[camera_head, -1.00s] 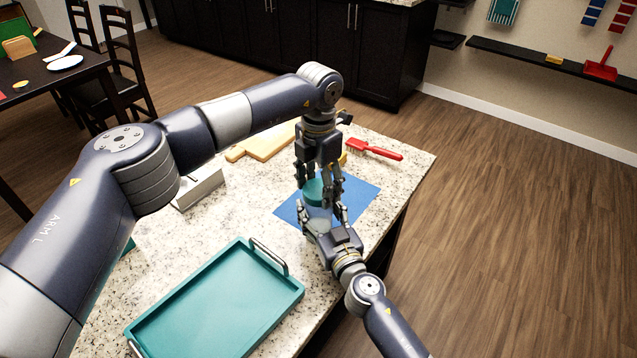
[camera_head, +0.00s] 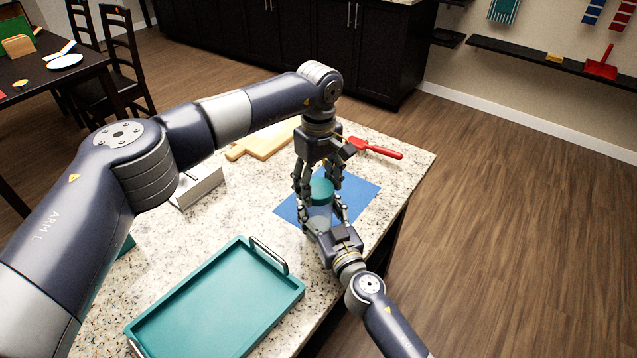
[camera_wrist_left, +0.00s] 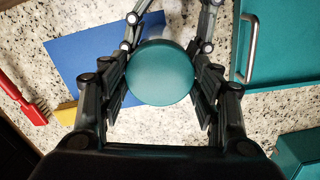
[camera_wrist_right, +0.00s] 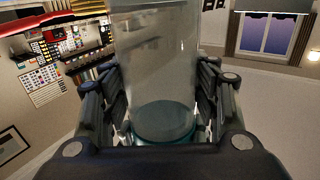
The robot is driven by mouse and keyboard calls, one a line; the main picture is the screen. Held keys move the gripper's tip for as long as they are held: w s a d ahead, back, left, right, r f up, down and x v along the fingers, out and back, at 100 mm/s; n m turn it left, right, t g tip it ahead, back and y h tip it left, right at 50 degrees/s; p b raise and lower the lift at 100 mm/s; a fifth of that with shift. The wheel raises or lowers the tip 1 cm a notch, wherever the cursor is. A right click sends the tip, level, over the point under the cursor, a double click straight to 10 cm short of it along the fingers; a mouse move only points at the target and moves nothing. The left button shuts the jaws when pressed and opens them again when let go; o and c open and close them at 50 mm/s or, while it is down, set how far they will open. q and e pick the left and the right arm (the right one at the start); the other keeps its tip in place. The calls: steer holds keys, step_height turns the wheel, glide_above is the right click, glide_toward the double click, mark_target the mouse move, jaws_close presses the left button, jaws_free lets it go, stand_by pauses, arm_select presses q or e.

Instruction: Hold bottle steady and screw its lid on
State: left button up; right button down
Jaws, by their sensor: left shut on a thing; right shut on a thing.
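A clear bottle (camera_head: 319,217) stands upright over the blue mat (camera_head: 365,190), with a round teal lid (camera_head: 321,191) at its top. My left gripper (camera_head: 318,184) reaches down from above and is shut on the lid; in the left wrist view the lid (camera_wrist_left: 160,73) sits between its fingers. My right gripper (camera_head: 324,212) comes from the front and is shut on the bottle's body, which fills the middle of the right wrist view (camera_wrist_right: 155,60). The fingers partly hide the joint between lid and bottle, so I cannot tell how tight it is.
A teal tray (camera_head: 220,305) with metal handles lies at the front left of the granite counter (camera_head: 185,240). A wooden board (camera_head: 265,143) and a red brush (camera_head: 380,150) lie behind. A white box-like holder (camera_head: 200,187) stands left. The counter's right edge is close by.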

arm_select(q)
steer(key=m, duration=0.6)
steer(key=shift+m, duration=0.4)
steer(key=m, duration=0.6)
steer(key=o, duration=0.9)
steer(key=shift+r, duration=2.25)
steer(key=shift+c, duration=0.5)
